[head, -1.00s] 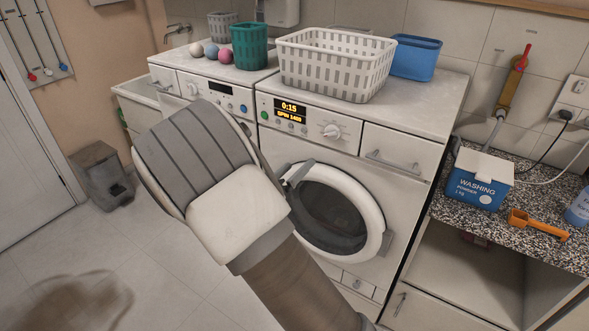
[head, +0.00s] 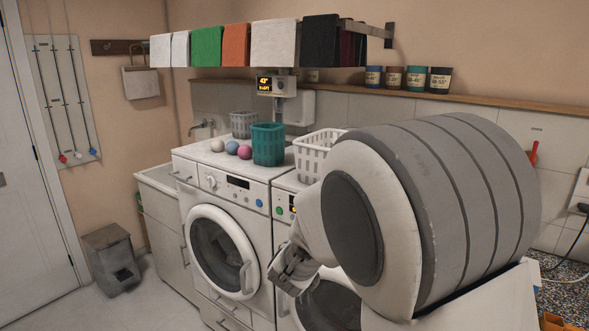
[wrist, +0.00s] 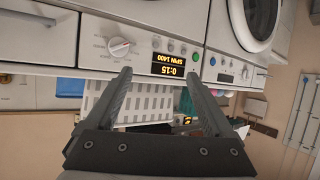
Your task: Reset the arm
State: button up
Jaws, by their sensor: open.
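My gripper (wrist: 157,85) shows in the wrist view with its two dark fingers spread apart and nothing between them. It is in front of the right washing machine (wrist: 150,30), whose display reads 0:15 and SPIN 1400; that view is upside down. In the head view my large grey and white arm link fills the right side and hides most of this machine and part of the white basket (head: 316,153).
The left washing machine (head: 228,195) has its round door shut. Coloured balls (head: 231,147) and a teal basket (head: 268,143) stand on top. Folded cloths (head: 207,46) hang on a wall rack above. A grey bin (head: 112,257) stands on the floor at left, with clear floor around it.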

jog(key=s+d+r+n+g+y, duration=0.25)
jog(key=s+r+y, duration=0.4)
jog(key=s, duration=0.75)
jog(key=s+d+g+h, duration=0.2)
jog(key=s+d, duration=0.2)
jog(key=s, duration=0.5)
jog(key=s+d+m+g+h, duration=0.1)
jog(key=s+d, duration=0.3)
jog(key=s, duration=0.6)
jog(key=shift+s+d+g+h, duration=0.15)
jog(key=shift+d+g+h, duration=0.15)
jog(key=shift+g+h, duration=0.5)
